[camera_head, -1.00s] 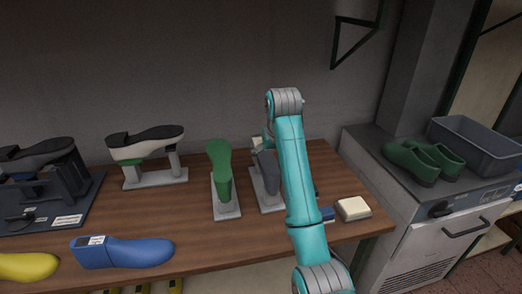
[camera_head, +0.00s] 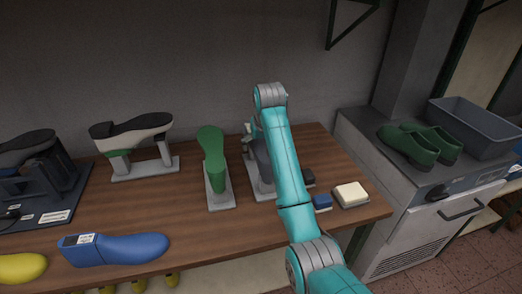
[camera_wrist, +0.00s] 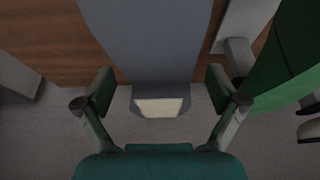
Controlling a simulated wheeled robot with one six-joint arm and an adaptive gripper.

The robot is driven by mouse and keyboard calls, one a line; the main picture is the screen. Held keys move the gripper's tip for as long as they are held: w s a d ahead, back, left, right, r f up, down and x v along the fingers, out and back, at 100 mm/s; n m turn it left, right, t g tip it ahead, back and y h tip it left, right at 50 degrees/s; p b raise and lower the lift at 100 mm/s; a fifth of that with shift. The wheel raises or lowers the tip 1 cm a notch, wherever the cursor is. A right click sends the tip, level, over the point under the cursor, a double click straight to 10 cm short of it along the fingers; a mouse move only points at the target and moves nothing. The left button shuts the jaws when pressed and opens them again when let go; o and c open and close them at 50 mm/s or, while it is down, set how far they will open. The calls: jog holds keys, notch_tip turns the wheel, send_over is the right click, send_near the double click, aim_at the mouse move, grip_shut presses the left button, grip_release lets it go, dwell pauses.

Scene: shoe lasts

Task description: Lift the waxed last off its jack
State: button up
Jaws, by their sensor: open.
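A grey last (camera_head: 262,156) stands sole-up on a grey jack (camera_head: 262,191), partly hidden behind my arm in the head view. I take it for the waxed last. In the wrist view the grey last (camera_wrist: 150,50) runs down from the top edge and narrows to an end with a cream patch (camera_wrist: 158,107). My gripper (camera_wrist: 160,88) is open, with one finger on each side of this narrow end and a visible gap on both sides. I cannot tell its height relative to the last. In the head view the gripper is mostly hidden by the arm.
A green last (camera_head: 212,148) on its own jack stands close on the left. A black-soled white last (camera_head: 130,130) and a blue last (camera_head: 118,248) are farther left. A blue block (camera_head: 322,203) and a cream block (camera_head: 350,194) lie right of my arm.

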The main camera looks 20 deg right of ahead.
jog(key=shift+x, duration=1.65)
jog(key=shift+w, duration=0.1)
jog(key=shift+r, duration=0.15)
grip_shut()
